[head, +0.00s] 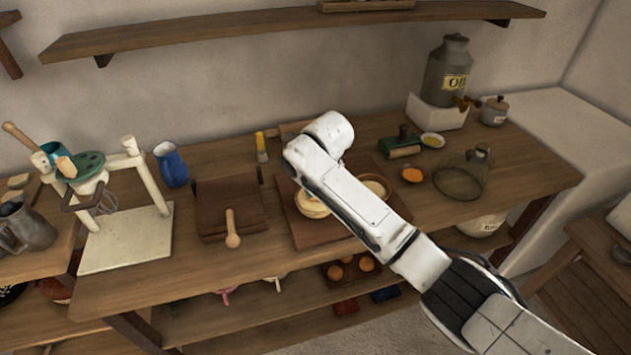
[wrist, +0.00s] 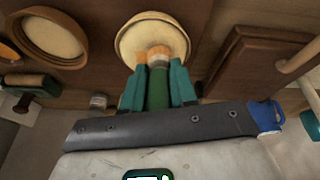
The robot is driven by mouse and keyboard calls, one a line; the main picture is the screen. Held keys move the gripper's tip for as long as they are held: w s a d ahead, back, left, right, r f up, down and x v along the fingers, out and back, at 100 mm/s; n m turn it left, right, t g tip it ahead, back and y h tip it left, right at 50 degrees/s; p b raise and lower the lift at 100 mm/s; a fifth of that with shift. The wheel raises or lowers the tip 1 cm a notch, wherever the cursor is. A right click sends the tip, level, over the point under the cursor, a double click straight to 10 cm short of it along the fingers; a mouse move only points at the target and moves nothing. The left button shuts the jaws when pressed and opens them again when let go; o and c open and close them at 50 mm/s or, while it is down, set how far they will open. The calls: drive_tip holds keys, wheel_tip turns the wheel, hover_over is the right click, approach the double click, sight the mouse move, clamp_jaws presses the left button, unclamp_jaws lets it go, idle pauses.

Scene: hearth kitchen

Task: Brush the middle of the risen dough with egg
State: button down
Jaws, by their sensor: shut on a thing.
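My gripper (wrist: 159,88) has teal fingers and is shut on the green handle of a brush (wrist: 158,92). The brush's orange-brown collar and pale tip point at a round of pale dough (wrist: 135,38) in the wrist view. The tip overlaps the dough near its lower middle; I cannot tell whether it touches. In the head view this dough (head: 311,207) shows partly behind my arm, on a wooden board (head: 312,236). My gripper and the brush are hidden there by the arm. I cannot make out any egg on the dough.
A second pale round in a rimmed dish (head: 376,187) lies to the right, beside an orange dish (head: 412,175) and a green-and-wood roller (head: 404,152). A glass vessel (head: 459,183) stands right. A blue jug (head: 171,165) stands back left.

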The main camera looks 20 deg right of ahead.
drive_tip(key=shift+w+f+b, duration=0.1)
drive_tip(key=shift+w+b, duration=0.95)
drive_tip(key=shift+w, duration=0.05)
drive_tip(key=shift+w+b, duration=0.3)
drive_tip(key=shift+w, duration=0.25)
drive_tip(key=shift+r, duration=0.2)
drive_tip(key=shift+p, duration=0.35)
drive_tip(key=shift+s+r+p, duration=0.1)
drive_tip(key=shift+s+p, duration=0.55)
drive_tip(key=shift+p, duration=0.35)
drive_tip(key=shift+s+p, duration=0.7)
drive_tip(key=shift+p, duration=0.25)
drive_tip(key=shift+s+f, duration=0.2)
drive_tip(key=shift+s, duration=0.1)
